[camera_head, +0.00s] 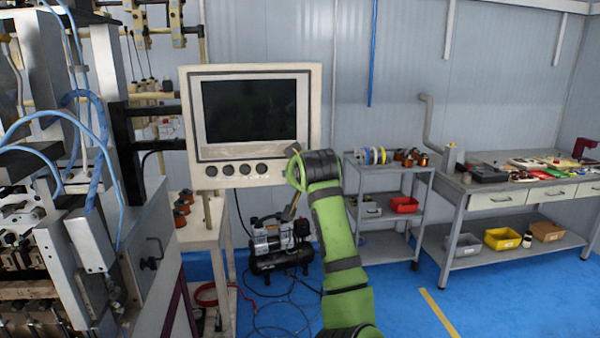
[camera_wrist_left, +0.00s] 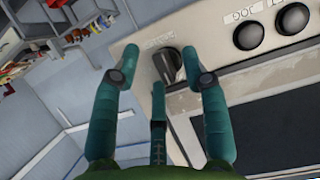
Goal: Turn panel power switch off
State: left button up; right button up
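The control panel (camera_head: 190,130) is a cream box with a black screen (camera_head: 255,110) and a row of dark round knobs along its lower edge. In the left wrist view, a dark rotary switch (camera_wrist_left: 168,64) with a small label sits at the panel's corner, beside round buttons. My left gripper (camera_head: 293,170) is at the panel's lower right corner and hides that switch in the head view. In the wrist view its teal fingers (camera_wrist_left: 147,35) are spread apart, with the switch between them, nearer the right finger. I cannot tell if they touch it. My right gripper is not in view.
The coil winder (camera_head: 75,240) with blue hoses fills the left. A compressor (camera_head: 280,243) and loose cables lie on the floor below the panel. A grey cart (camera_head: 365,220) and a workbench (camera_head: 478,205) stand right. The blue floor between is clear.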

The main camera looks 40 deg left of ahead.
pick_arm(q)
jog(key=v, duration=1.2)
dwell(0.5)
